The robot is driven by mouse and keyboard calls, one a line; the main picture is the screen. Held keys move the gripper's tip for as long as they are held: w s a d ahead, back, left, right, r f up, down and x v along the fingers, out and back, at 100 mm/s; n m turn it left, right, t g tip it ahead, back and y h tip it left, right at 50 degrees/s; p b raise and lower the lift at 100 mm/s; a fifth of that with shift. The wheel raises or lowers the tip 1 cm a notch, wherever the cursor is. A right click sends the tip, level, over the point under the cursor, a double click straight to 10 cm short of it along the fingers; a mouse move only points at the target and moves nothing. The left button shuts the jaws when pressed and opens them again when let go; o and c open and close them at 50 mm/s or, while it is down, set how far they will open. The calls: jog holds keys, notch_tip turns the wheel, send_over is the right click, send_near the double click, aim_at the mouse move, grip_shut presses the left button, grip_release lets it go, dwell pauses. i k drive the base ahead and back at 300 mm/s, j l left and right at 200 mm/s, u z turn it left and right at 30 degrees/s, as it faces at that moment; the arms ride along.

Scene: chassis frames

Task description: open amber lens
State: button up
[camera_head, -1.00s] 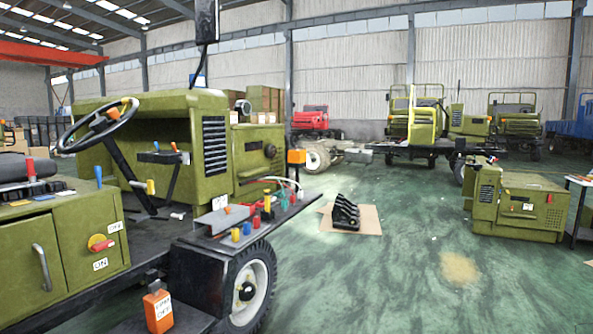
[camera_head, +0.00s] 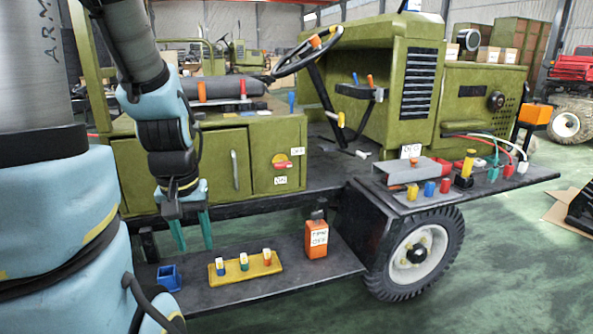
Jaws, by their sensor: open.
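An orange box-shaped lamp (camera_head: 537,114) stands on a dark post near the right end of the vehicle's flat fender; it looks like the amber lens. Its front face looks closed, and any hinge or catch is too small to tell. My gripper (camera_head: 190,230) hangs at left, pointing down, with its two teal fingers apart and nothing between them. It is in front of the green cabinet, above the low step, far to the left of the lamp.
The fender shelf holds coloured caps, a grey channel (camera_head: 412,170) and hoses. A wheel (camera_head: 418,252) stands below. Green floor at right is mostly free.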

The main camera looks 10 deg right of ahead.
aim_at(536, 113)
jog(key=l+u, duration=0.15)
jog(key=l, duration=0.35)
jog(key=l+u, duration=0.1)
jog(key=l, duration=0.4)
jog(key=k+l+u, duration=0.15)
jog(key=l, duration=0.35)
jog(key=l+u, duration=0.1)
jog(key=l, duration=0.4)
jog(key=k+l+u, duration=0.15)
jog(key=l, duration=0.35)
jog(key=l+u, duration=0.1)
jog(key=l, duration=0.4)
jog(key=k+l+u, duration=0.15)
jog(key=l, duration=0.35)
jog(key=k+l+u, duration=0.15)
jog(key=k+l, duration=0.15)
jog(key=l, duration=0.2)
jog(key=k+l+u, duration=0.1)
jog(key=k+l, duration=0.15)
jog(key=l, duration=0.2)
jog(key=k+l+u, duration=0.15)
jog(key=l, duration=0.3)
jog(key=k+l+u, duration=0.15)
jog(key=k+l, duration=0.25)
